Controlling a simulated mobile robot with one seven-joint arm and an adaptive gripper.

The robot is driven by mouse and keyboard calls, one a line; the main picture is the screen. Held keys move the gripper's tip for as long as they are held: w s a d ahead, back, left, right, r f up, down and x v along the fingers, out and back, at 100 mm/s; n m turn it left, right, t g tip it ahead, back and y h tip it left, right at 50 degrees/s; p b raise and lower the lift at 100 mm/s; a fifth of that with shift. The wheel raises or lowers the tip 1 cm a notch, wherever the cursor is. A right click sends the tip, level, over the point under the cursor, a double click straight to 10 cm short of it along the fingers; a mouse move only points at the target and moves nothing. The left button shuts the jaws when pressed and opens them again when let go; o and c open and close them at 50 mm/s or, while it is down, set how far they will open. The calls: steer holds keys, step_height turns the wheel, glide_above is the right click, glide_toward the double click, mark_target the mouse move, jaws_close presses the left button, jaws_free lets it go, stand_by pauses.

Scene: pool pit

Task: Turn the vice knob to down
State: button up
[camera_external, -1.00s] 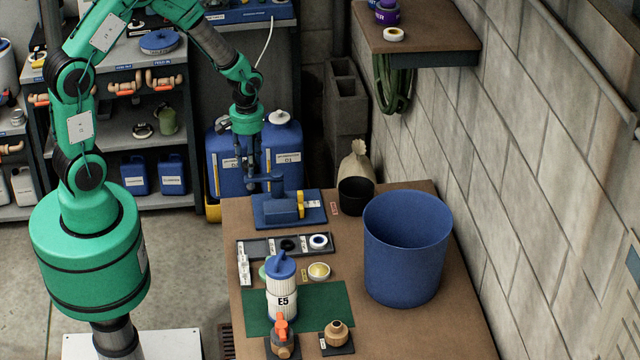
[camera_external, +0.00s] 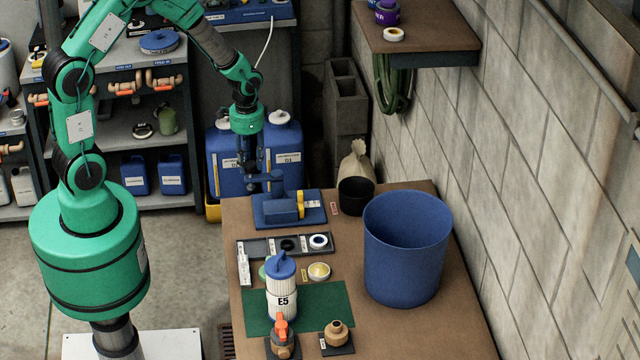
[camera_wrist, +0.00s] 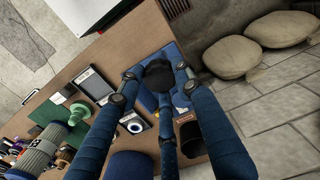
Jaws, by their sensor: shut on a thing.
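The blue vice (camera_external: 285,208) stands on its blue base at the far end of the brown workbench. Its knob (camera_external: 267,178) is on the upper left part of the vice. My gripper (camera_external: 256,178) reaches down to it from above. The fingers hide parts of the knob and vice. I cannot read the knob's setting.
A large blue bucket (camera_external: 402,255) stands on the bench at the right, with a small black pot (camera_external: 355,195) behind it. A tray with rings (camera_external: 262,246) and a white filter cartridge marked E5 (camera_external: 282,300) stand nearer. Blue jugs (camera_external: 284,158) stand behind the bench.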

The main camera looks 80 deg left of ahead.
mark_target(250, 163)
steer(key=m, duration=0.6)
steer(key=shift+w+r+m, duration=0.15)
steer(key=shift+m, duration=0.25)
steer(key=o, duration=1.2)
step_height(250, 163, up, 12)
steer(key=shift+f, duration=0.1)
stand_by(0.4)
